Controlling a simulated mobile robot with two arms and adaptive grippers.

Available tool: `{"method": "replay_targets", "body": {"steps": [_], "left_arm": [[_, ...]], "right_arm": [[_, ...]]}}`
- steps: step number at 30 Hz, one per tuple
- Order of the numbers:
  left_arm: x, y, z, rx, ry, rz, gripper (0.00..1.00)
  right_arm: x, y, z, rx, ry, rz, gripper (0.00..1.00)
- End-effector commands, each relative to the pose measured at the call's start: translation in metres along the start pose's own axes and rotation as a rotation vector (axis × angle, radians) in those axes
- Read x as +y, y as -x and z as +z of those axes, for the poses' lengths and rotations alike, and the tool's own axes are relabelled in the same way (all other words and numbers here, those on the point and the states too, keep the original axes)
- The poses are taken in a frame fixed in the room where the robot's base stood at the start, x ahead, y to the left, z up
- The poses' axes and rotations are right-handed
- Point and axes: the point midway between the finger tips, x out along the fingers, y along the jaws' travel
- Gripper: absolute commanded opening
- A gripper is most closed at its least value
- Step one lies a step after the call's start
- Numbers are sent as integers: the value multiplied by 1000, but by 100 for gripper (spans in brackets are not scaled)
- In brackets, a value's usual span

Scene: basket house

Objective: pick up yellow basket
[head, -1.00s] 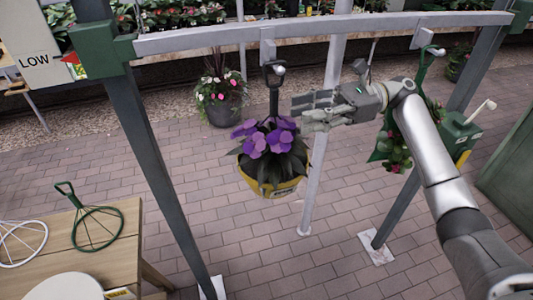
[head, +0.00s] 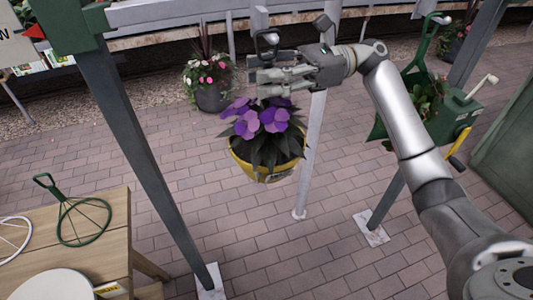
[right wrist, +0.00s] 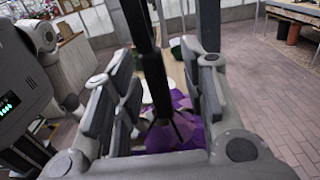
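The yellow basket (head: 245,166) hangs in the head view, filled with purple flowers (head: 262,118) and dark leaves. Its black hanger (head: 268,42) rises to the overhead rail. My right gripper (head: 262,78) is at the hanger, just above the flowers, and covers part of it. In the right wrist view the black hanger (right wrist: 150,65) runs between the spread fingers of my right gripper (right wrist: 160,105), with gaps at its sides. The purple flowers (right wrist: 178,125) show below it; the yellow basket is hidden there. My left gripper is not in view.
A grey post (head: 150,165) stands left of the basket and a pale pole (head: 312,160) close behind it. A wooden table (head: 105,255) with wire hangers is at lower left. A green hanging planter (head: 415,105) is at right. The brick floor below is clear.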

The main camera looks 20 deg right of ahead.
Motion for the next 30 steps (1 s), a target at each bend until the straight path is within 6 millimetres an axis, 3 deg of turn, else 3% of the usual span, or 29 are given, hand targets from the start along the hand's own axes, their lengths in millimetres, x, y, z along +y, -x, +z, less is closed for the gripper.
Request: {"method": "replay_targets", "body": {"steps": [5,14,30], "left_arm": [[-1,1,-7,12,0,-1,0],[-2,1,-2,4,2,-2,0],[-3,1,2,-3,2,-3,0]], "right_arm": [[0,0,0,0,0,0,39],[0,0,0,0,-1,0,1],[0,1,4,-6,4,0,0]]}}
